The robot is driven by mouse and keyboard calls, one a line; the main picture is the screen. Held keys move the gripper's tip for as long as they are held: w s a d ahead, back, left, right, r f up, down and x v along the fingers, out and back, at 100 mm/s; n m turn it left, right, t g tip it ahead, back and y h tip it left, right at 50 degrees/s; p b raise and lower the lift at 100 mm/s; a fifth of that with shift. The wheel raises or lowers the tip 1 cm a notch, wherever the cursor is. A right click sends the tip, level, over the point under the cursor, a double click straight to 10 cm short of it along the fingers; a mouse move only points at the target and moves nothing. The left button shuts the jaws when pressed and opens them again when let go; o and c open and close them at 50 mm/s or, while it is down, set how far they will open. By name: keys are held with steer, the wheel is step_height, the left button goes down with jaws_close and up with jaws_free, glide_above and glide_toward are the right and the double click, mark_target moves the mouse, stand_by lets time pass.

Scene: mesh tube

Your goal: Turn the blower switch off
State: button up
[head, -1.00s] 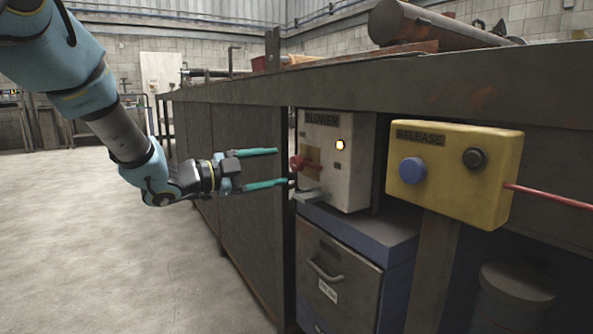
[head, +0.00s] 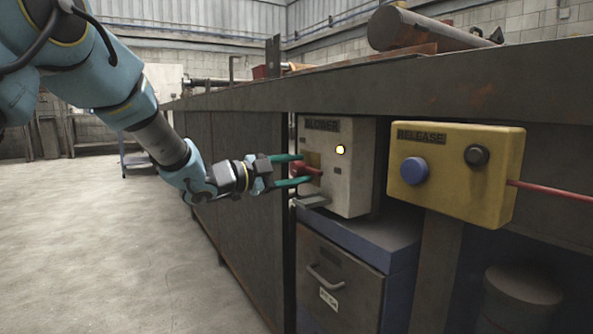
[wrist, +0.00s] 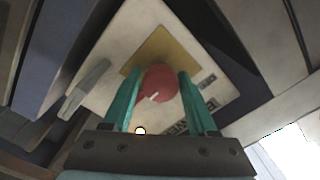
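The blower box (head: 350,185) is a pale panel labelled BLOWER under the workbench, with a lit yellow lamp (head: 340,149). Its switch is a red knob (head: 313,171) on a yellowish plate. In the wrist view the round red knob (wrist: 160,82) shows a short white mark pointing to lower left. My gripper (head: 306,168) is at the box front, its two green fingers spread on either side of the knob. In the wrist view the fingers (wrist: 159,72) flank the knob and look open; whether either touches it is unclear.
A yellow RELEASE box (head: 455,185) with a blue button (head: 413,170) and a black button hangs to the right, a red cable leaving it. A grey handle (head: 313,201) juts out below the knob. A drawer cabinet (head: 340,275) stands underneath. The bench top overhangs; open floor lies left.

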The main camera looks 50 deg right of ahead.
jaws_close()
steer(key=shift+r+n+p, duration=0.15)
steer(key=shift+n+p, duration=0.25)
steer(key=shift+p, duration=0.4)
steer(key=n+p, duration=0.1)
steer(key=p, duration=0.2)
steer(key=shift+w+r+n+p, duration=0.1)
steer(key=shift+r+n+p, duration=0.1)
steer(key=shift+n+p, duration=0.15)
steer(key=n+p, duration=0.6)
steer(key=p, duration=0.3)
steer(key=shift+n, duration=0.35)
steer(key=n+p, duration=0.5)
steer(key=p, duration=0.1)
steer(key=shift+f, duration=0.15)
steer(key=shift+f+n+p, duration=0.15)
steer(key=shift+n+p, duration=0.55)
steer(key=shift+n, duration=0.25)
steer(key=shift+f+n+p, duration=0.1)
steer(key=shift+n+p, duration=0.55)
steer(key=shift+n, duration=0.3)
